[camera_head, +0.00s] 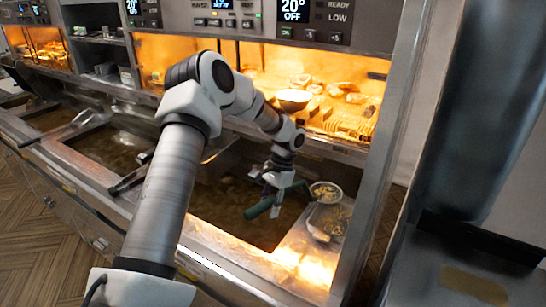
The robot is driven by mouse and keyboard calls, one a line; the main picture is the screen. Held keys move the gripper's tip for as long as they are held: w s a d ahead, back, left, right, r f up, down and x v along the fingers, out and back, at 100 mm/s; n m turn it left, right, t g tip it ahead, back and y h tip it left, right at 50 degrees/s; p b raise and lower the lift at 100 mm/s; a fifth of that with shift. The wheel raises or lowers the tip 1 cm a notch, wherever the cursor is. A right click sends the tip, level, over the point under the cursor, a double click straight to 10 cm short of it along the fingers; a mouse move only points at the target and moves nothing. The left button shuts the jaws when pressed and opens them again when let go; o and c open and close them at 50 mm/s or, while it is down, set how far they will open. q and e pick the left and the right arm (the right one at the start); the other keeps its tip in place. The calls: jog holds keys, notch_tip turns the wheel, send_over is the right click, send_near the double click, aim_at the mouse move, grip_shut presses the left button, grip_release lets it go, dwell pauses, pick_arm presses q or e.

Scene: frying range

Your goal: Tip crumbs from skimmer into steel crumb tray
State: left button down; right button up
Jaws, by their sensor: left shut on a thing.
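My left gripper (273,197) is shut on the green handle of the skimmer (326,191), at the right part of the fryer. The skimmer's round bowl holds yellow-brown crumbs and looks roughly level. It is at the far edge of the steel crumb tray (314,230), appearing just above or behind it; I cannot tell whether they touch. The tray stands on the metal ledge at the fryer's right end and has crumbs in it. My right gripper is not in view.
The fryer vat (240,219) holds dark oil below my left arm. A lit shelf (341,143) with food and a bowl (293,100) is behind. Another basket handle (128,181) lies at the left. A steel post (382,170) stands right of the tray.

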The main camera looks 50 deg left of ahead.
pick_arm(q)
jog(key=w+d+f+n+g+y+b, duration=0.1)
jog(key=d+f+y+b, duration=0.1)
jog(key=d+y+b, duration=0.4)
jog(key=d+f+n+g+y+b, duration=0.1)
jog(key=d+f+n+y+b, duration=0.1)
jog(key=d+y+b, duration=0.5)
jog(key=shift+w+d+f+y, duration=0.3)
jog(key=shift+w+f+y, duration=0.05)
jog(key=shift+f+y, duration=0.4)
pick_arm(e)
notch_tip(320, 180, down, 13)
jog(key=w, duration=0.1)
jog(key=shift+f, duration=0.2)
pick_arm(q)
jog(key=shift+s, duration=0.1)
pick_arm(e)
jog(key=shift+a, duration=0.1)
